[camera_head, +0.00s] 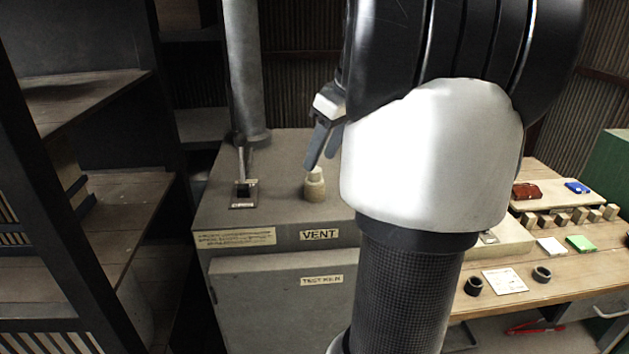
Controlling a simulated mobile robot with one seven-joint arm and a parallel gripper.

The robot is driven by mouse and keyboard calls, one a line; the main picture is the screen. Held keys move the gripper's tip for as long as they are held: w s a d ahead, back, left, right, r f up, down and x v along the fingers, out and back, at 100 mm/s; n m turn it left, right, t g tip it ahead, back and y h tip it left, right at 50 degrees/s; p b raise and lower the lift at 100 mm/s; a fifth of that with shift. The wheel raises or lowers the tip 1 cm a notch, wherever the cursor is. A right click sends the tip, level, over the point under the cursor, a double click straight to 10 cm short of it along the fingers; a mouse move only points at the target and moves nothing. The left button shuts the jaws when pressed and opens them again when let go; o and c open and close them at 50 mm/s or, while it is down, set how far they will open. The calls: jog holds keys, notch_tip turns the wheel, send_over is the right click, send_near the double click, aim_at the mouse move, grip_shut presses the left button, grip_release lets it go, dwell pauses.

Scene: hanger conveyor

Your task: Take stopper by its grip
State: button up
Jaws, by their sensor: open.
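The stopper (315,189) is a small cream-coloured plug with a narrower top grip. It stands upright on top of the grey kiln (275,176), behind the VENT label. My gripper (320,161) points down just above the stopper, its grey fingers apart and empty. One fingertip is at the upper left of the stopper's grip and the other is partly behind my arm. I cannot tell whether either finger touches the grip. My arm hides the kiln's right part.
A lever (243,189) stands left of the stopper, in front of a vertical grey pipe (243,75). Wooden shelves (130,210) fill the left. At right, a workbench (560,285) holds several small blocks, cards and two dark rings.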

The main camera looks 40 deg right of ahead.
aim_at(317, 170)
jog(key=x, duration=0.3)
jog(key=shift+w+a+f, duration=0.1)
jog(key=shift+f, duration=0.15)
jog(key=c, duration=1.1)
jog(key=shift+r, duration=0.1)
notch_tip(317, 170, up, 10)
jog(key=shift+f+p, duration=0.1)
jog(key=shift+p, duration=0.35)
